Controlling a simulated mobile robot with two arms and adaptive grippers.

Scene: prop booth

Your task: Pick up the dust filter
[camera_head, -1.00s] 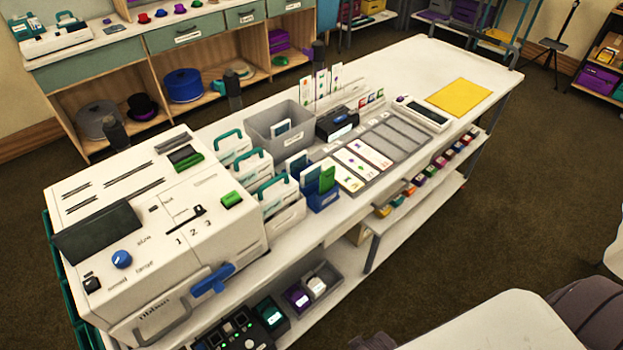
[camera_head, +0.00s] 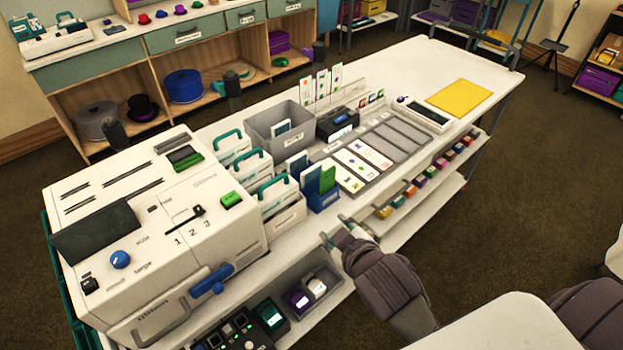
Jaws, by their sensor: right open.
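I cannot tell for sure which thing is the dust filter; no label that I can read names it. Possible ones are the white cases with teal handles (camera_head: 279,212) on the table beside the big white machine (camera_head: 150,230), and the small purple (camera_head: 297,298) and white (camera_head: 317,287) blocks in a grey bin on the shelf below. My right gripper (camera_head: 336,231) is open and empty at the table's front edge, right of the cases and in front of the blue card holder (camera_head: 322,202). My left gripper is not in view.
A grey bin (camera_head: 265,128), a grey card tray (camera_head: 345,183) and a yellow sheet (camera_head: 460,97) stand along the table. A black control box (camera_head: 240,330) sits on the lower shelf. The table's far right end is mostly clear.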

